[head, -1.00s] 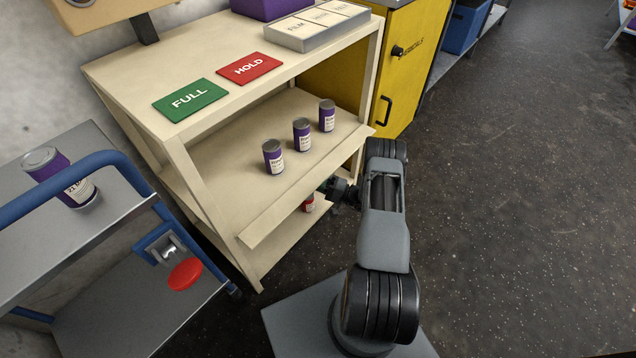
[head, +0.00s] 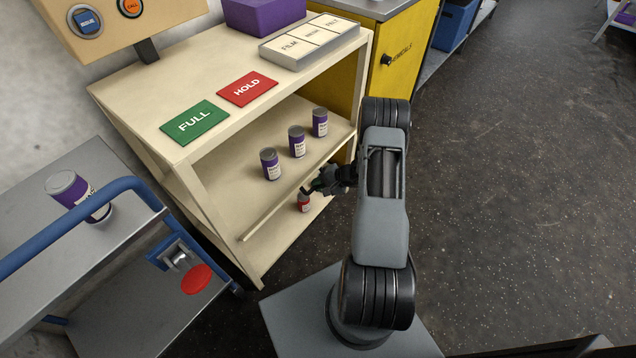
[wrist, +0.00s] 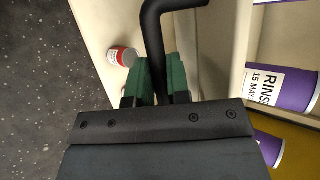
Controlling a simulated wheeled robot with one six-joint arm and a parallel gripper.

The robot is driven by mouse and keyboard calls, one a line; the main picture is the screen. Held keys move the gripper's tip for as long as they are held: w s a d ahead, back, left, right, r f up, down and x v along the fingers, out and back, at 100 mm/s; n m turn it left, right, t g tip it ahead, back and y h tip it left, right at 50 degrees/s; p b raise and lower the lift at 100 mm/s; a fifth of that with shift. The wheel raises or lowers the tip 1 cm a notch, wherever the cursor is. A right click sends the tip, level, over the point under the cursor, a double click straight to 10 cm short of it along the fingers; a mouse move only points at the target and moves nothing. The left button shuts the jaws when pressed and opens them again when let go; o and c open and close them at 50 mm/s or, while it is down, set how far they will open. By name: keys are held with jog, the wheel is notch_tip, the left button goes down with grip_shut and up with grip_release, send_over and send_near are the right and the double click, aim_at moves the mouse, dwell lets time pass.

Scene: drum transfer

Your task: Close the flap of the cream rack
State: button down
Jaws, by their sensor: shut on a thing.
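The cream rack (head: 225,172) stands left of my arm in the head view. Its flap (head: 280,212) runs along the front of the middle shelf and shows as a thin slanted strip, nearly edge-on. My gripper (head: 310,189) is at the flap's front, towards its right part. In the wrist view my gripper's green fingers (wrist: 160,82) are shut on a black bar handle (wrist: 154,30). The handle's far end is cut off by the top of the picture.
Three purple cans (head: 297,142) stand on the middle shelf behind the flap. A red can (head: 303,203) stands on the lower shelf. A blue-handled cart (head: 110,240) is at left, a yellow cabinet (head: 405,65) behind. The floor at right is clear.

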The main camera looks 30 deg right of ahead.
jog(key=r+g+h+p, duration=0.2)
jog(key=g+p, duration=0.1)
jog(key=shift+w+r+m+g+p, duration=0.2)
jog(key=shift+r+m+g+p, duration=0.1)
jog(key=shift+r+m, duration=0.1)
jog(key=shift+w+a+r+m+g+h+p, duration=0.15)
jog(key=shift+r+m+g+h+p, duration=0.2)
jog(key=shift+g+p, duration=0.3)
jog(key=shift+w+a+r+m+g+h+p, duration=0.1)
jog(key=shift+w+g+h+p, duration=0.05)
jog(key=shift+g+h+p, duration=0.4)
jog(key=c, duration=1.1)
grip_release()
jog(key=shift+d, duration=0.1)
jog(key=p+v, duration=0.1)
jog(key=v, duration=1.2)
jog(key=shift+w+d+r, duration=0.2)
jog(key=shift+w+r, duration=0.05)
jog(key=shift+r, duration=0.05)
